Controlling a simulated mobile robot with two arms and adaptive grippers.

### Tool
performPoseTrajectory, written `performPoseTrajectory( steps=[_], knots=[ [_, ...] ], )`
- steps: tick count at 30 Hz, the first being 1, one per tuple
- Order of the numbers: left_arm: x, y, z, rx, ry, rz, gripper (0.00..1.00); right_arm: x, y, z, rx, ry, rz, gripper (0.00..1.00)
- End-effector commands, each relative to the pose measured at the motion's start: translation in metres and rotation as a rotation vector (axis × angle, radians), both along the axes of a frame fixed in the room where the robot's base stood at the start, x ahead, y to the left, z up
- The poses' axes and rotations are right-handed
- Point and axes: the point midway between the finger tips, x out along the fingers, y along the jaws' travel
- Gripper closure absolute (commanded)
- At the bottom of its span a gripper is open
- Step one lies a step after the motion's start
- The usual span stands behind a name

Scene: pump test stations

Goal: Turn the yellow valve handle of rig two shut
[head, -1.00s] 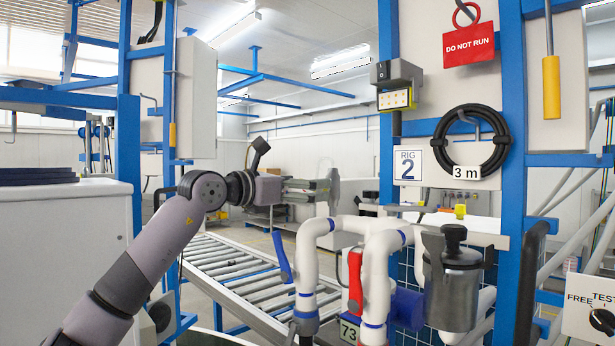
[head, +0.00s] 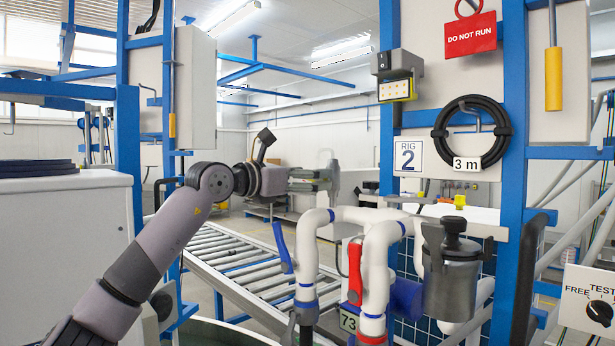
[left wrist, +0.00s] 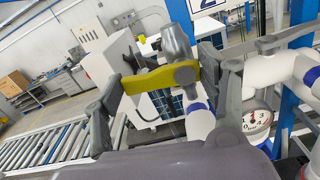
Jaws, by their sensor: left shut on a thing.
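The yellow valve handle (left wrist: 148,80) lies across the middle of the left wrist view, on a grey valve body (left wrist: 178,45) above a white pipe. My left gripper (left wrist: 165,84) is shut on the yellow handle, with one dark finger at each side of it. In the head view my left gripper (head: 318,180) is above the white pipework (head: 308,250) of the rig; the yellow handle cannot be made out there. The rig 2 sign (head: 408,157) hangs to the right of the gripper. My right gripper is not in view.
A blue lever (head: 282,247) and a red lever (head: 355,272) sit close by on the pipes. A grey canister (head: 448,285) stands to the right. A pressure gauge (left wrist: 256,122) is beside the gripper. A roller conveyor (head: 245,262) runs behind.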

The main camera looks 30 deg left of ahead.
Motion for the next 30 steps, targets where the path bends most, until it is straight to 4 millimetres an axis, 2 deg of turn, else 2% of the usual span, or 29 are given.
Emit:
performPoseTrajectory(
  steps=[5,14,22,23,30],
  knots=[
    [-0.0002,0.0,0.0002,0.0,0.0,0.0,0.6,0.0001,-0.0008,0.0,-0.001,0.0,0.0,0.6],
    [0.0005,0.0002,-0.0043,-0.134,0.048,-0.001,0.61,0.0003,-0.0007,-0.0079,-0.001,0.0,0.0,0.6],
    [0.0006,0.0008,-0.0036,-0.146,0.053,-0.001,0.61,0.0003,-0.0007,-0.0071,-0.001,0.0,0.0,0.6],
    [0.0006,0.0008,-0.0036,-0.146,0.053,-0.001,0.31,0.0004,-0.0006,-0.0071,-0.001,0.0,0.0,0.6],
    [0.0006,0.001,-0.0037,-0.144,0.053,0.0,0.15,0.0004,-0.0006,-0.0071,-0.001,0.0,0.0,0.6]
  ],
)
